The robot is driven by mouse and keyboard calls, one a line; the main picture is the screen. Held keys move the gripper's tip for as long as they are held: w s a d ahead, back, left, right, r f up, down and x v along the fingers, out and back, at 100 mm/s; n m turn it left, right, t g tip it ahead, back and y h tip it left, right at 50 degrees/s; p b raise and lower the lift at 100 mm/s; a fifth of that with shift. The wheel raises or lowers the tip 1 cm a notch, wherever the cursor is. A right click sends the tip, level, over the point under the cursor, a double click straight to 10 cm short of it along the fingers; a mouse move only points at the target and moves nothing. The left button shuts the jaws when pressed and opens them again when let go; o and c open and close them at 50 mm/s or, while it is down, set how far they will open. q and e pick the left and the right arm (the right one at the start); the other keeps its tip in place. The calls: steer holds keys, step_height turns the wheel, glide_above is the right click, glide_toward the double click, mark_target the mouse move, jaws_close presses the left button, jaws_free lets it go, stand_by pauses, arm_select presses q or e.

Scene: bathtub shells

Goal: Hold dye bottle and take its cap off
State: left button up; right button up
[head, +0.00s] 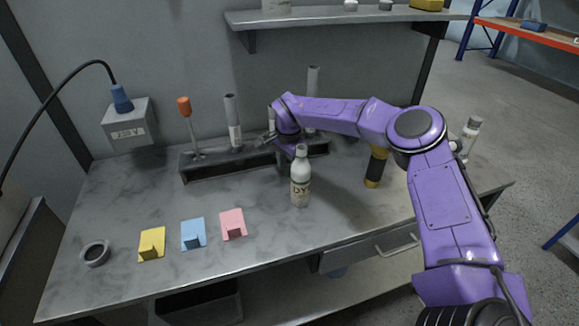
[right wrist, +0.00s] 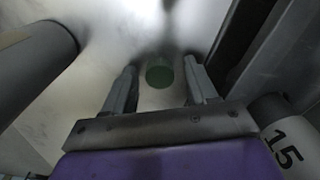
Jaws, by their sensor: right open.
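The dye bottle (head: 300,185) stands upright on the workbench, pale with "DY" lettering showing. Its light cap (head: 302,151) is on top. My right gripper (head: 282,166) is just behind and left of the bottle, partly hidden by it and by my wrist. In the right wrist view, its two fingers (right wrist: 160,74) are apart with nothing clamped between them. A dark green round thing (right wrist: 159,76) shows beyond and between the fingertips; I cannot tell what it is. My left gripper is not in view.
A dark rack (head: 215,170) with upright grey tubes stands behind the bottle, close to my right gripper. A black and yellow cylinder (head: 375,168) stands to the right. Yellow, blue and pink holders (head: 193,234) and a grey ring (head: 95,253) lie front left. A shelf (head: 340,17) hangs above.

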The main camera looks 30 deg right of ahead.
mark_target(289, 169)
step_height(289, 169, up, 12)
steer(key=b, duration=0.1)
steer(key=shift+r, duration=0.15)
